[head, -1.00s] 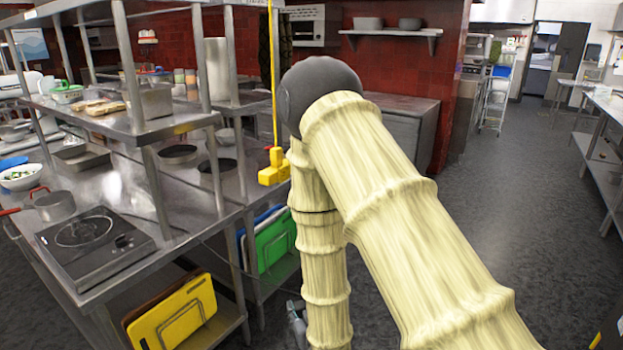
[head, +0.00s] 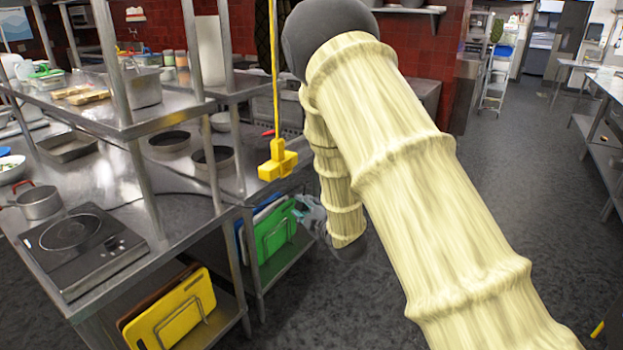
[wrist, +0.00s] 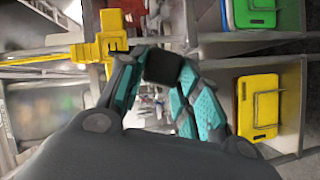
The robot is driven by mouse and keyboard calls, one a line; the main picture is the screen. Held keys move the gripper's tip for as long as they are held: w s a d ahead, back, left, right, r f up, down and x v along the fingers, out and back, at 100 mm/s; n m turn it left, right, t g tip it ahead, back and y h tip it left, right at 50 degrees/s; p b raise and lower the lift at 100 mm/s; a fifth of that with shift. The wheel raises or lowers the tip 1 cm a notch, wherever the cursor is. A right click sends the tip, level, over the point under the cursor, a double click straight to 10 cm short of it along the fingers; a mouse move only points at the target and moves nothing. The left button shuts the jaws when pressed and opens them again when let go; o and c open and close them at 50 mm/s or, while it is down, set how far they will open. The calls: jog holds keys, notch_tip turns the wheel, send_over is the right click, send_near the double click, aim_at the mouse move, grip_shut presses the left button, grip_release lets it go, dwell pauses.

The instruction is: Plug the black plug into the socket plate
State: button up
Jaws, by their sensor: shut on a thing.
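In the wrist view my gripper (wrist: 160,70) has its teal fingers closed on the black plug (wrist: 164,66), a dark block at their tips. In the head view my gripper (head: 310,214) is mostly hidden behind my arm, and the plug cannot be made out. A yellow block (head: 278,160), likely the socket's housing, hangs on a yellow cord by the table corner. It also shows in the wrist view (wrist: 112,42), left of and above the plug, seemingly apart from it. No socket face can be made out.
A steel table with a portable cooktop (head: 84,241), a small pot (head: 40,202) and round pans (head: 212,158) stands at left. Yellow (head: 178,315) and green (head: 275,237) cutting boards stand on its lower shelf. Open floor (head: 480,190) lies to the right.

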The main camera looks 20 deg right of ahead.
jog(key=w+d+r+n+t+y, duration=0.1)
jog(key=w+d+r+n+y, duration=0.1)
jog(key=w+d+r+n, duration=0.4)
jog(key=shift+m, duration=0.6)
jog(key=shift+w+a+r+p, duration=0.15)
jog(key=shift+w+a+p, duration=0.2)
jog(key=shift+a, duration=0.55)
jog(key=shift+w+a+r+p, duration=0.1)
jog(key=shift+w+a, duration=0.4)
jog(key=shift+a, duration=0.45)
jog(key=shift+w+a+r+p, duration=0.15)
jog(key=shift+w+a+p, duration=0.2)
jog(key=shift+a, duration=0.55)
jog(key=shift+b, duration=1.25)
jog(key=shift+w+a, duration=0.45)
jog(key=shift+w, duration=0.05)
jog(key=o, duration=1.1)
jog(key=shift+s, duration=0.1)
